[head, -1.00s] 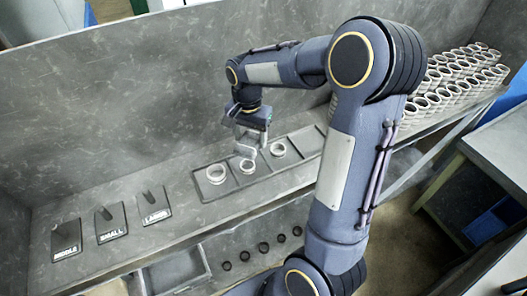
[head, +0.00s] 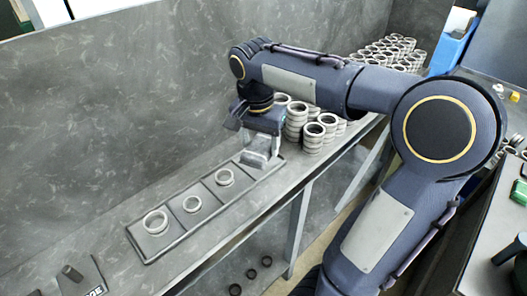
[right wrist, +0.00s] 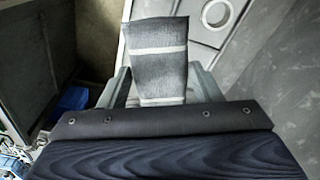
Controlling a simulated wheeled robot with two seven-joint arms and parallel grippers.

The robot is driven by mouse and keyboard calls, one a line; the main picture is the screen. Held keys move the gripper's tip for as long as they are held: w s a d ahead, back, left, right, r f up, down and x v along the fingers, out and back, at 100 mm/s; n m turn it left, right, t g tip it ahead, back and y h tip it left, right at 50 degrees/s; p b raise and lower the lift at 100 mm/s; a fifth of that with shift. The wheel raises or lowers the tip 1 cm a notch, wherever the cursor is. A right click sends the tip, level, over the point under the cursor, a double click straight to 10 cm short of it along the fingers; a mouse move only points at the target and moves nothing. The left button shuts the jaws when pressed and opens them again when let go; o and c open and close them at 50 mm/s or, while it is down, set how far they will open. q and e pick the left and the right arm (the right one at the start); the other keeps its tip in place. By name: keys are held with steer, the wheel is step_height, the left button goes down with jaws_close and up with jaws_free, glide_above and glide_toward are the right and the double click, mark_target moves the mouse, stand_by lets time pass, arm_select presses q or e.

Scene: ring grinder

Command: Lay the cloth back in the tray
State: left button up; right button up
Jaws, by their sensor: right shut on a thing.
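My right gripper (head: 258,142) is shut on the grey cloth (head: 254,159), which hangs from the fingers at the right end of the dark tray (head: 172,232). In the right wrist view the cloth (right wrist: 158,70) is grey with pale stripes and sticks out ahead of the fingers. The tray is long and split into compartments. Its three left compartments each hold one metal ring; the right-end compartment is partly hidden by the cloth and gripper. Whether the cloth touches the tray floor, I cannot tell. My left gripper is not in view.
Stacks of metal rings (head: 314,137) stand just right of the tray, close to my gripper. More ring stacks (head: 398,52) are farther back. A grey wall (head: 120,110) rises behind the bench. A dark labelled stand (head: 80,280) is at the lower left.

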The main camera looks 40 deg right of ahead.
mark_target(259, 140)
steer(key=w+d+f, duration=0.1)
steer(key=w+f, duration=0.1)
steer(key=w+d+f, duration=0.2)
steer(key=w+d+f+p, duration=0.1)
steer(key=w+d+f, duration=0.1)
steer(key=f, duration=0.1)
steer(key=shift+w, duration=0.25)
steer(key=f, duration=0.3)
steer(key=shift+w+d+f, duration=0.1)
steer(key=shift+w+f, duration=0.1)
steer(key=shift+f, duration=0.15)
steer(key=shift+f+b, duration=0.4)
steer(key=shift+f, duration=0.2)
steer(key=o, duration=0.9)
steer(key=shift+o, duration=0.2)
steer(key=shift+r, duration=0.1)
